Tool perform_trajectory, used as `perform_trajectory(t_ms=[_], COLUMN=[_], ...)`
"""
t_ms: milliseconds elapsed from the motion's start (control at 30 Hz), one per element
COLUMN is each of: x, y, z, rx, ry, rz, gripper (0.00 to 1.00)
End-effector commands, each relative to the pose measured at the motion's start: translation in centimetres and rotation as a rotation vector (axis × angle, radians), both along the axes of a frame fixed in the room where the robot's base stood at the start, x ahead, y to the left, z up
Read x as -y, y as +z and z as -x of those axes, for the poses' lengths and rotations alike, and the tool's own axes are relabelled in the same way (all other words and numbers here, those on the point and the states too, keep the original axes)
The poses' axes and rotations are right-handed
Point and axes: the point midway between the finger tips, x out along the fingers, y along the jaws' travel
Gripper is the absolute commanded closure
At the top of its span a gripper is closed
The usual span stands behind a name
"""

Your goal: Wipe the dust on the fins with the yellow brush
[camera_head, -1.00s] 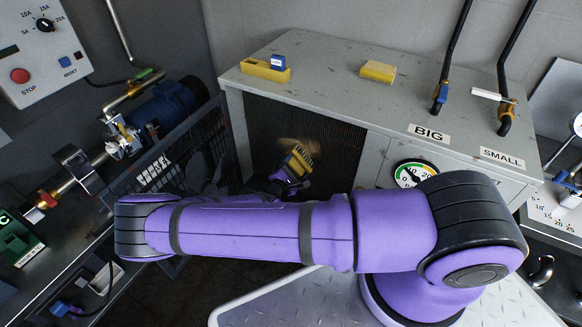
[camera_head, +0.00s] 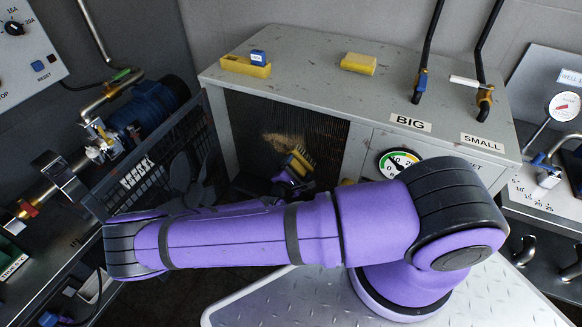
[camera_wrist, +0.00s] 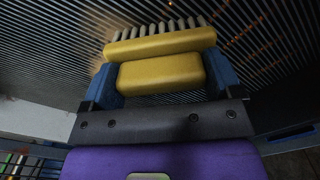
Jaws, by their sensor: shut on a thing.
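The yellow brush (camera_wrist: 160,72) is held between the blue fingers of my gripper (camera_wrist: 163,82) in the wrist view. Its pale bristles point up the picture toward the dark ribbed fins; I cannot tell whether they touch. In the head view the brush (camera_head: 298,163) shows in front of the fins (camera_head: 255,115) on the cabinet's open front. A tan dust patch (camera_head: 283,139) lies on the fins just above and left of the brush. In the wrist view pale dust (camera_wrist: 100,28) shows at upper left, with small orange-brown specks at upper right.
A yellow tray with a blue block (camera_head: 245,67) and a yellow block (camera_head: 358,63) sit on the cabinet top (camera_head: 310,80). A dark mesh guard (camera_head: 150,165) stands left of the fins. A round gauge (camera_head: 398,161) is to their right.

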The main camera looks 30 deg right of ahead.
Motion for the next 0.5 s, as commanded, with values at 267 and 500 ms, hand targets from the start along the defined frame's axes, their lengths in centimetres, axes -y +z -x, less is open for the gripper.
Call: perform_trajectory(t_ms=[267, 500], x=[0.1, -0.1], y=[0.5, 1.8], z=[0.3, 0.3], rx=[0.001, 0.002], ry=[-0.001, 0.001], rz=[0.0, -0.001], gripper=[0.34, 0.34])
